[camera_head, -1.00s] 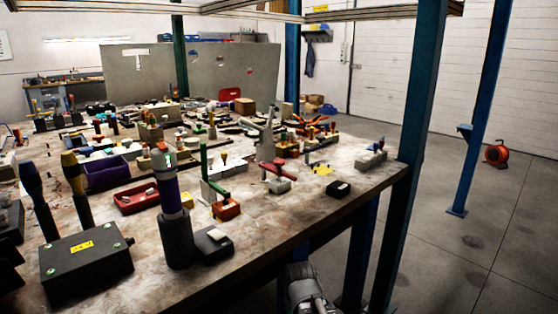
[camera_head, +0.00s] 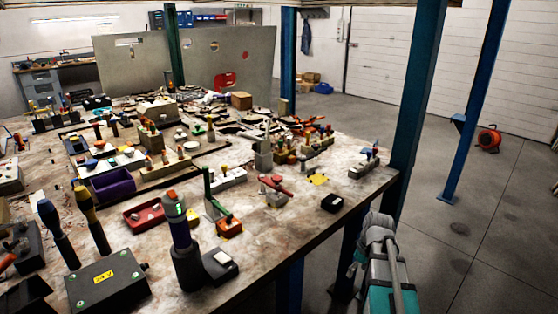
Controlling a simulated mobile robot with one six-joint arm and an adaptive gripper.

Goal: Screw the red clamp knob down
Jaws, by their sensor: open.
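A red part with arms (camera_head: 275,184) sits on a small light block on the workbench (camera_head: 310,222), right of the middle of the table. It may be the red clamp knob, but it is too small to tell its shape or how far down it is. My arm (camera_head: 382,262), grey and teal, rises at the lower right, beyond the bench's front edge. It is apart from the red part. I cannot make out my gripper's fingers.
A black box with a yellow label (camera_head: 108,280) and a dark cylinder with a purple band (camera_head: 183,245) stand at the near left. A green-handled clamp (camera_head: 212,195) stands left of the red part. A blue post (camera_head: 417,100) rises at the bench's right end. Floor to the right is mostly clear.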

